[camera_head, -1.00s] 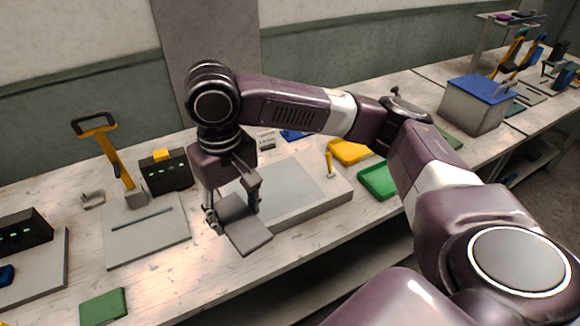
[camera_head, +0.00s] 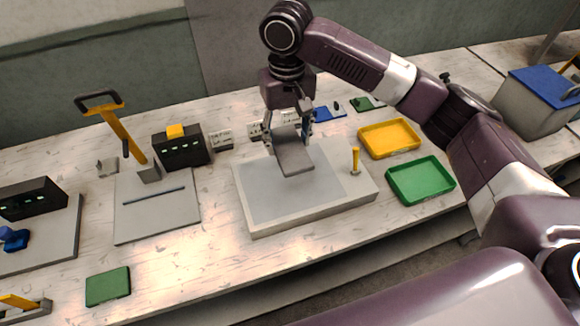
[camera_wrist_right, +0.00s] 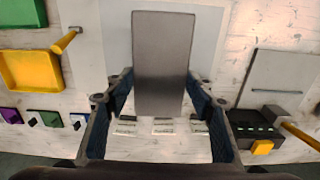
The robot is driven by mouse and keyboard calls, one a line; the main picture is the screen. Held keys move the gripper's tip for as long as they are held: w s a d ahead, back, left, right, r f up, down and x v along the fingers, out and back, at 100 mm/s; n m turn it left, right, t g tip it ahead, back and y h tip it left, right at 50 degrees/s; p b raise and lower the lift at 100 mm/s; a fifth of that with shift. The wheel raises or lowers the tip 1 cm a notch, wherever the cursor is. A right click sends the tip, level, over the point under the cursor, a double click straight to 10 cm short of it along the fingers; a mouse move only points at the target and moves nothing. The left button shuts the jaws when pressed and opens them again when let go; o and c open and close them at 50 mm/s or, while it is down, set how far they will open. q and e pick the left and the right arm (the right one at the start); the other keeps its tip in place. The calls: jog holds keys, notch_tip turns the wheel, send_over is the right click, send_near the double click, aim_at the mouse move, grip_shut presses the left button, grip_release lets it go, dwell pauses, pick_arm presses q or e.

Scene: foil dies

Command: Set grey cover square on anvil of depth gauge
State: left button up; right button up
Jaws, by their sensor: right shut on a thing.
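My right gripper (camera_head: 288,132) is shut on a flat grey cover (camera_head: 295,158), gripping it by its sides near one end. The cover is tilted in the head view and appears over the back part of a wide grey slab (camera_head: 245,205) with a paler top. I cannot tell the gap between them. In the right wrist view the cover (camera_wrist_right: 163,65) sticks out between the two fingers. An upright yellow lever (camera_head: 355,161) stands on the slab's right side. I cannot tell which fixture is the depth gauge, and no anvil is clearly distinguishable. My left gripper is not in view.
Left of the slab, a grey plate (camera_head: 155,212) has a yellow-handled lever (camera_head: 120,130) and a black box (camera_head: 182,149) behind it. A yellow tray (camera_head: 389,139) and a green tray (camera_head: 420,180) lie to the right. Small labelled blocks (camera_head: 220,140) stand behind the slab.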

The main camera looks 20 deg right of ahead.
aim_at(289, 158)
jog(key=f, duration=0.3)
jog(key=f+p, duration=0.1)
jog(key=f, duration=0.1)
jog(key=shift+d+f, duration=0.2)
jog(key=shift+f, duration=0.6)
notch_tip(289, 158, down, 5)
jog(key=shift+r+p, duration=0.2)
jog(key=shift+p, duration=0.25)
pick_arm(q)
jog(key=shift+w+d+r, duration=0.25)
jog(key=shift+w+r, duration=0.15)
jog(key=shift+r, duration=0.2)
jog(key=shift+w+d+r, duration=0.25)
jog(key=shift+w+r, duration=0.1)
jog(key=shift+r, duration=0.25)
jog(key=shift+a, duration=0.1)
pick_arm(e)
jog(key=shift+a+f, duration=0.1)
jog(key=o, duration=1.2)
jog(key=shift+c, duration=0.2)
